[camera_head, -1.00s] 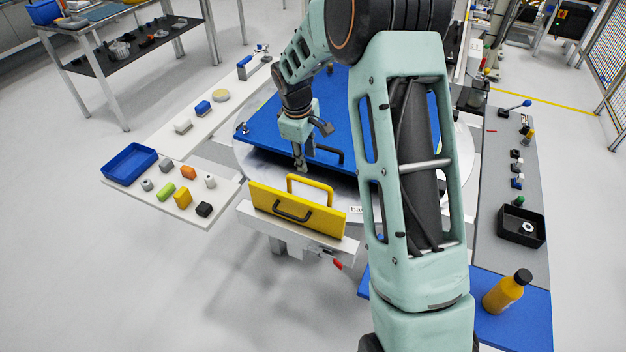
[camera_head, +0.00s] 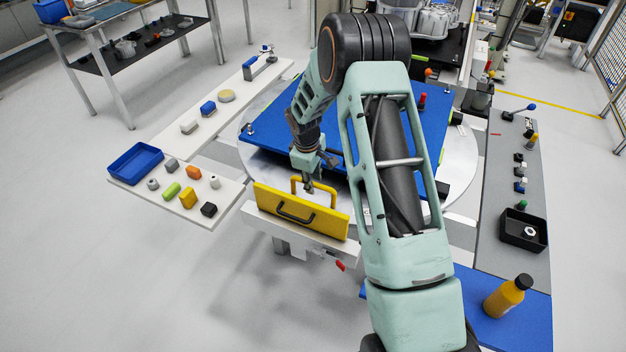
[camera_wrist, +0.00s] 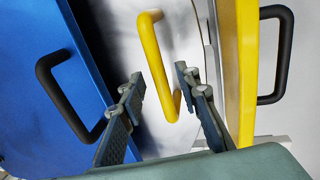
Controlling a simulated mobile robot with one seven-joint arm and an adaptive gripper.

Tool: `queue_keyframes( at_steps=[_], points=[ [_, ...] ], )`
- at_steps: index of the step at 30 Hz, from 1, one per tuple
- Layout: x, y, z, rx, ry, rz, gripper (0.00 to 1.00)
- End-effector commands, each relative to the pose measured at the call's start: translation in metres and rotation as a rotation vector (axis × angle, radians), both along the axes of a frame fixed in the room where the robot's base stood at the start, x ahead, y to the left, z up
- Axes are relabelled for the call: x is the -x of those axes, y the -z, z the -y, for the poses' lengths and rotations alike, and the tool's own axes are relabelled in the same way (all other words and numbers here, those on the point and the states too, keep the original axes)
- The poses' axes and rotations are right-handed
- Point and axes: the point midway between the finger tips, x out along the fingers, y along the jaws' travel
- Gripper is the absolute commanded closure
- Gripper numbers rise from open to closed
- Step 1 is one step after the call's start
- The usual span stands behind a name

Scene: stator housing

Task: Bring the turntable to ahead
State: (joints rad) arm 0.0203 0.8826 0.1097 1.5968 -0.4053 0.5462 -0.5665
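The turntable (camera_head: 461,165) is a pale round disc carrying a large blue plate (camera_head: 270,135), which is set at an angle to the front yellow panel. A black handle (camera_wrist: 60,95) on the blue plate shows at the left of the wrist view. A yellow loop handle (camera_wrist: 157,65) rises behind the yellow panel (camera_head: 270,203); what it is fixed to is unclear. My gripper (camera_head: 309,187) is at this yellow handle. In the wrist view its fingers (camera_wrist: 160,80) are apart, with the handle showing between them and no clear grip.
The yellow panel has its own black handle (camera_head: 296,213) in front. A white side table with a blue tray (camera_head: 136,163) and several small parts lies left. A grey bench with a black bin (camera_head: 522,230) and an orange bottle (camera_head: 507,296) stand right.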

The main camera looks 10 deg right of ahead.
Motion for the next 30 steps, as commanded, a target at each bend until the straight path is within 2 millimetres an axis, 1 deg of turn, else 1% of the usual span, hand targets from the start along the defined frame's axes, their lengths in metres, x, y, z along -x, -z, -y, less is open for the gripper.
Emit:
queue_keyframes(
  at_steps=[4,12,24,30],
  points=[
    [-0.0001,-0.0002,0.0000,0.000,0.000,0.000,0.71],
    [-0.0001,-0.0004,-0.0001,0.000,0.000,0.000,1.00],
    [-0.0002,-0.0005,-0.0005,0.000,0.001,0.000,1.00],
    [-0.0007,0.0001,-0.0043,-0.001,0.015,0.002,1.00]
  ],
)
